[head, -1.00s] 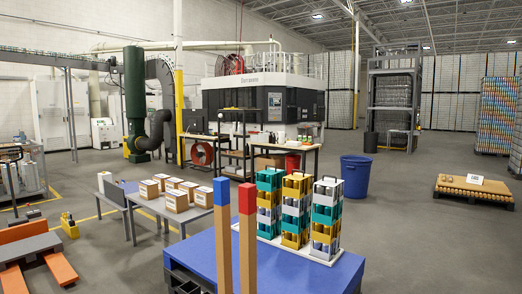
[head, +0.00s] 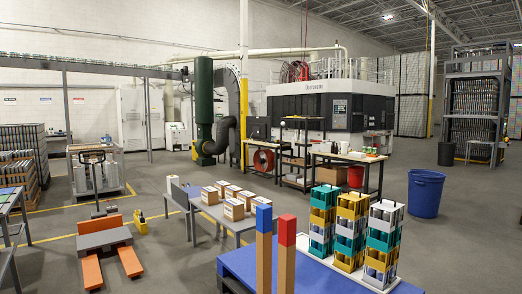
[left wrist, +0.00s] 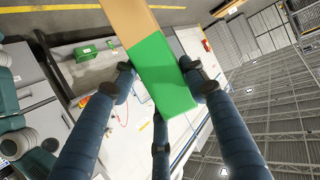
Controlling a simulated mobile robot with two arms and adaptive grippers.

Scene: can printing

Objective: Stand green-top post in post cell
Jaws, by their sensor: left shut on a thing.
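My left gripper (left wrist: 160,92) shows in the left wrist view, shut on the green-top post. Its blue fingers lie on both sides of the green end (left wrist: 165,80), and the tan wooden shaft (left wrist: 128,20) runs up out of the picture. In the head view a blue-top post (head: 264,250) and a red-top post (head: 287,258) stand upright side by side at the bottom. Their lower ends are cut off, and no post cell can be made out. Neither gripper shows in the head view, and the right one is in no view.
A blue table (head: 238,266) stands at bottom centre, with three stacks of coloured crates (head: 348,228) on a white board. Behind are a grey table (head: 208,214) with several cartons and a blue bin (head: 424,194). An orange-forked pallet truck (head: 103,238) stands left. Open floor lies between.

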